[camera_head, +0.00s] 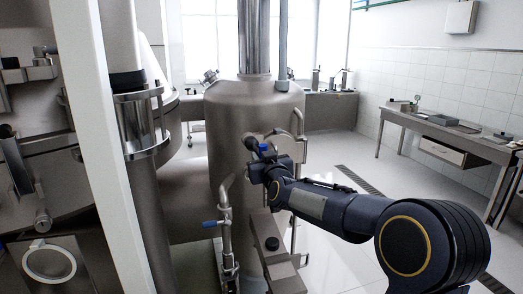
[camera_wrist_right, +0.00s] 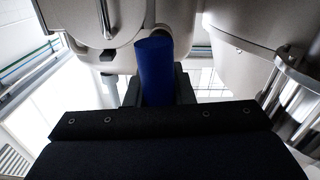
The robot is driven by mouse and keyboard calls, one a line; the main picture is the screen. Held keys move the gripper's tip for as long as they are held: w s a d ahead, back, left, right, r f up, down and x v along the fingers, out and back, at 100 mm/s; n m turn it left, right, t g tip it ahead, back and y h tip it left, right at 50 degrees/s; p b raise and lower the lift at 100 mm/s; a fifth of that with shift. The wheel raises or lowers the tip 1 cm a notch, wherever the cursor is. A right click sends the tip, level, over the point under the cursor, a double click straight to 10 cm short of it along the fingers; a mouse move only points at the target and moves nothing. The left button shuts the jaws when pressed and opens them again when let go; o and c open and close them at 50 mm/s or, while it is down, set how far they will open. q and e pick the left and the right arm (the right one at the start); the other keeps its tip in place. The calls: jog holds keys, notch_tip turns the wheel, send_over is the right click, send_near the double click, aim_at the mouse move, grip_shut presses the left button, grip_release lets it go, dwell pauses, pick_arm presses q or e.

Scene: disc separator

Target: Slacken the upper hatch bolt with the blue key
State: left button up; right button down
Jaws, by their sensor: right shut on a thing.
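My right gripper (camera_head: 263,158) is shut on the blue key (camera_head: 263,147), close to the front of the steel tank. In the right wrist view the blue key (camera_wrist_right: 154,66) stands out as a thick blue cylinder between the dark fingers (camera_wrist_right: 157,92). Its far end points towards a pale metal hatch part (camera_wrist_right: 110,18). A rounded hatch plate (camera_head: 283,143) with a bar handle sits behind the gripper in the head view. The upper hatch bolt cannot be made out clearly; the gripper and key cover that area. My left gripper is not in view.
The steel tank (camera_head: 232,122) stands in the middle. A white post (camera_head: 108,140) and machinery fill the left. A bench (camera_head: 440,128) stands along the right wall, with clear floor before it.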

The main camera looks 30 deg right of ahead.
jog(key=shift+r+n, duration=0.2)
jog(key=shift+n, duration=0.8)
jog(key=shift+f+n, duration=0.15)
jog(key=shift+n, duration=0.15)
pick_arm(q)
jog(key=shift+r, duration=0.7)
pick_arm(e)
jog(key=shift+f, duration=0.1)
jog(key=n+p, duration=0.2)
jog(key=n, duration=0.1)
jog(key=shift+s+r+p, duration=0.1)
jog(key=shift+r+p, duration=0.25)
jog(key=shift+r, duration=0.05)
jog(key=shift+f+n+p, duration=0.1)
jog(key=shift+n+p, duration=0.25)
jog(key=shift+n, duration=0.65)
jog(key=shift+f+n, duration=0.2)
jog(key=shift+n, duration=0.7)
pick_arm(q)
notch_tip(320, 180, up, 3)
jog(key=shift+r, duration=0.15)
pick_arm(e)
jog(key=shift+s+a+f, duration=0.1)
jog(key=shift+s, duration=0.15)
